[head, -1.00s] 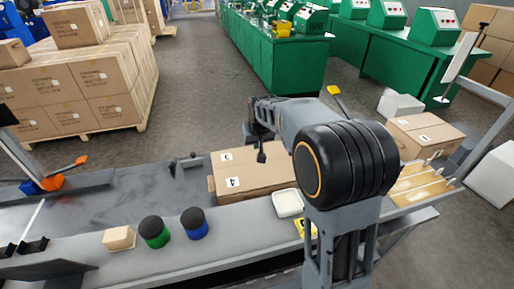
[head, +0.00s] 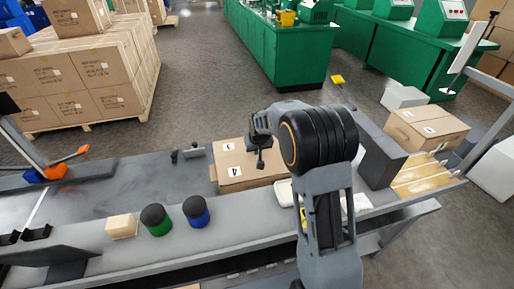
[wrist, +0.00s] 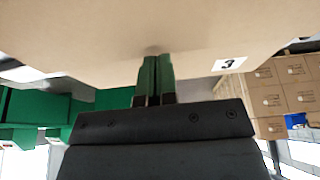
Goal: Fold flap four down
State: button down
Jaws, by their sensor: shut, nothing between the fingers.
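The cardboard box (head: 255,180) lies on the grey bench, its top showing two flaps with white labels. Flap four (head: 222,178), marked 4, is on the near side and looks about flat. Flap three (head: 222,157), marked 3, is behind it. My gripper (head: 261,165) is shut and empty, pointing down over the box top, right of the 4 label. In the wrist view its green fingers (wrist: 154,75) are together against or just short of a broad cardboard face (wrist: 110,30); the 3 label shows right of them. Contact cannot be told.
A white tray (head: 284,192) stands right of the box, close to my arm. A green-and-black pot (head: 156,222), a blue-and-black pot (head: 197,213) and a small tan block (head: 121,226) stand in front. Another carton (head: 427,131) sits at the right. The bench's left part is fairly clear.

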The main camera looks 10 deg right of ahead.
jog(key=shift+w+g+p, duration=0.15)
jog(key=shift+g+p, duration=0.15)
jog(key=shift+p, duration=0.3)
jog(key=shift+w+f, duration=0.1)
jog(key=shift+f, duration=0.25)
jog(key=shift+w+f+g, duration=0.2)
jog(key=shift+f+g, duration=0.1)
jog(key=shift+f, duration=0.5)
jog(key=shift+r, duration=0.25)
